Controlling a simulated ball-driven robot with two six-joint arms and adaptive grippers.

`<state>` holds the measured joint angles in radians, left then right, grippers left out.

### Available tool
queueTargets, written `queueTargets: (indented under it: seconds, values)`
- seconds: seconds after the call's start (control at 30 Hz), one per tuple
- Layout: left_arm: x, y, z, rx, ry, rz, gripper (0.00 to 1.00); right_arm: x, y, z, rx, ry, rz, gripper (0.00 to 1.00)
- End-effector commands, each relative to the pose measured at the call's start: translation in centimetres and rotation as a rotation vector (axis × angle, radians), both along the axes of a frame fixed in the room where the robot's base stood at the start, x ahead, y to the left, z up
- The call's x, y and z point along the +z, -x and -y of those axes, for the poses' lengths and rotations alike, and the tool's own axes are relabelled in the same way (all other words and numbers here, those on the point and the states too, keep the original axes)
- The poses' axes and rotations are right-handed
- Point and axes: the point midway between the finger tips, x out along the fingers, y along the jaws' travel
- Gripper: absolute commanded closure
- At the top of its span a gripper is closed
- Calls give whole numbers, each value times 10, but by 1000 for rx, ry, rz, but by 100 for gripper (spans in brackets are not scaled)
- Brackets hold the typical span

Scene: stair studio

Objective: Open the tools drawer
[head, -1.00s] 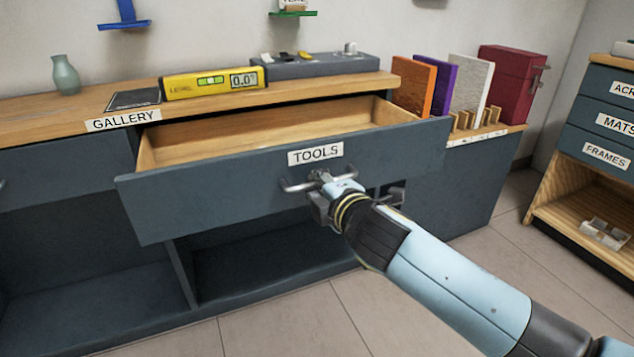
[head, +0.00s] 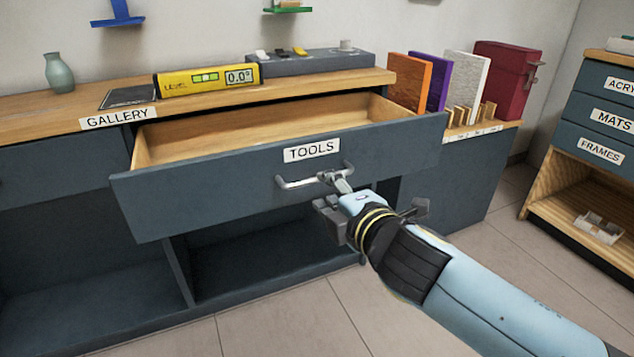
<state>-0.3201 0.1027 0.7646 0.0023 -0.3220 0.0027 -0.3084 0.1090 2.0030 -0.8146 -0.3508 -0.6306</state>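The tools drawer (head: 230,182) has a dark blue-grey front with a TOOLS label (head: 312,150). It stands pulled well out of the cabinet, and the visible part of its wooden inside is empty. Its metal bar handle (head: 300,181) sits below the label. My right gripper (head: 372,203) is at the right part of the handle with its fingers spread wide. One finger overlaps the handle's right end in the picture; I cannot tell whether it touches. My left gripper is not in view.
On the wooden top (head: 40,108) stand a vase (head: 59,72), a yellow level (head: 205,80) and a grey tool tray (head: 310,63). Coloured panels (head: 410,82) and a red case (head: 505,78) stand right. Another drawer unit (head: 600,125) is at far right. Floor (head: 290,320) in front is clear.

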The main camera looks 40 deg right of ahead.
Motion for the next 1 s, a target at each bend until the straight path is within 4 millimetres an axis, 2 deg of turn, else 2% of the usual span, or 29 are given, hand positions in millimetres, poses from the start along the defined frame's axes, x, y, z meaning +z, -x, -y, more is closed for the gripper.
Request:
queueTargets:
  seconds: [0.1,0.3,0.9,1.0]
  values:
    - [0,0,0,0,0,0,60,4,24,-6,0,0,-2,66]
    - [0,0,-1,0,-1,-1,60,10,47,-11,0,-1,-1,66]
    - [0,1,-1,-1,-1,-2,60,11,50,-12,0,0,1,66]
    - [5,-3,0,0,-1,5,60,21,47,-12,0,0,13,66]
